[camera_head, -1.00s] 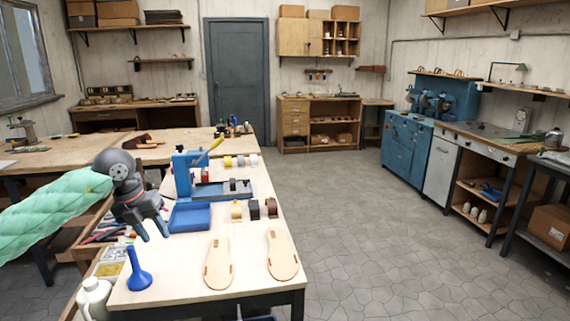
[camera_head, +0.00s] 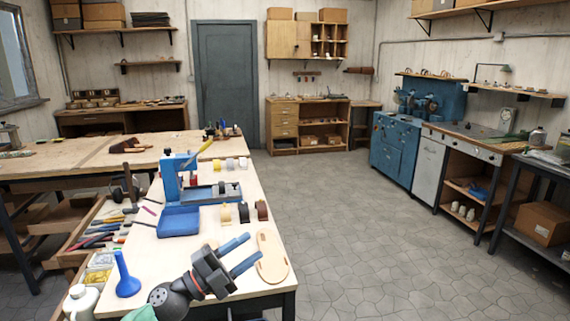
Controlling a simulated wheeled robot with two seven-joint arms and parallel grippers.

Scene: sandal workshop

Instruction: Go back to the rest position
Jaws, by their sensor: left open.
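My left gripper (camera_head: 243,254) shows low in the head view, above the front part of the workbench (camera_head: 165,262). Its two blue-tipped fingers are apart with nothing between them, and they point up and to the right. One tan sandal sole (camera_head: 271,256) lies on the bench just right of the fingers. A second sole is mostly hidden behind the gripper. Only a small piece of my green-sleeved left arm shows at the bottom edge. My right gripper is out of view.
A blue press (camera_head: 172,178) and a blue tray (camera_head: 179,221) stand on the bench. Rolls of tape line the middle. The floor (camera_head: 350,220) to the right is clear.

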